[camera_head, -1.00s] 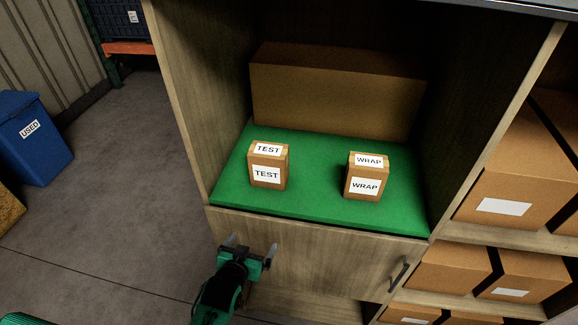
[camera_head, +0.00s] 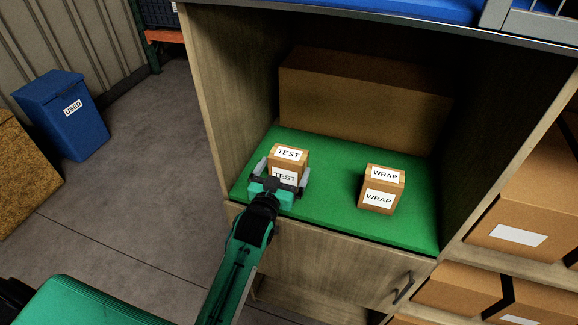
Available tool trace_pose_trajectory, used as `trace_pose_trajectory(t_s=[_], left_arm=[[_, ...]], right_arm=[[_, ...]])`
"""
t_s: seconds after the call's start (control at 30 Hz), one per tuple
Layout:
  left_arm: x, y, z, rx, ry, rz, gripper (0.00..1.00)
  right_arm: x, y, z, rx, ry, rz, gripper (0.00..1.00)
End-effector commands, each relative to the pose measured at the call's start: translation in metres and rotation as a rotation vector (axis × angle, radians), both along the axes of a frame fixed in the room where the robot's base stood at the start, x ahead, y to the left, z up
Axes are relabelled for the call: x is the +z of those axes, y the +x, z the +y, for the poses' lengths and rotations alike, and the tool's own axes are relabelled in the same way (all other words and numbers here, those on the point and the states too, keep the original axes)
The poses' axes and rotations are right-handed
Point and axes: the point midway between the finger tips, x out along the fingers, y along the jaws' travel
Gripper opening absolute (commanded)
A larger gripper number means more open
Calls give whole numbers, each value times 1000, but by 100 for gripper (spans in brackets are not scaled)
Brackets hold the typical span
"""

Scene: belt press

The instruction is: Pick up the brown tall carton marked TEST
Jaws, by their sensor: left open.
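The brown TEST carton (camera_head: 289,155) stands upright on the green mat (camera_head: 334,190) in the open shelf bay, at the left. It has white TEST labels on its top and front. My left gripper (camera_head: 281,174) is open in front of it, with one finger at each side of the carton's lower part. The gripper body hides the bottom of its front. I cannot tell whether the fingers touch it. My right gripper does not show.
A brown WRAP carton (camera_head: 381,189) stands to the right on the same mat, with free mat between the two. A large brown box (camera_head: 365,100) is behind them. The cabinet's left side wall (camera_head: 225,90) is close to the left. A blue USED bin (camera_head: 62,115) stands on the floor.

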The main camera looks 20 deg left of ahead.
Motion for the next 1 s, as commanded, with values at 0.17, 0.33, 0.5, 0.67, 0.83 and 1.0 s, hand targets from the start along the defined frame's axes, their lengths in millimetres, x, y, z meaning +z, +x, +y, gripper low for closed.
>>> trace_pose_trajectory(t_s=[0.17, 0.33, 0.5, 0.67, 0.83, 1.0], left_arm=[[5, 11, 1, 0, 0, -1, 100], [12, 35, 2, 1, 1, 0, 100], [8, 51, 1, 1, 0, 0, 100], [6, 55, 1, 0, 0, 0, 100], [6, 55, 1, 0, 0, 0, 94], [6, 54, 1, 0, 0, 0, 61]], right_arm=[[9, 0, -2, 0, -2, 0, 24], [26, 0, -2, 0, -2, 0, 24], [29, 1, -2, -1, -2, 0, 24], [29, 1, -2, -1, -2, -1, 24], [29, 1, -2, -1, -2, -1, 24], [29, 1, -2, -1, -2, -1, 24]])
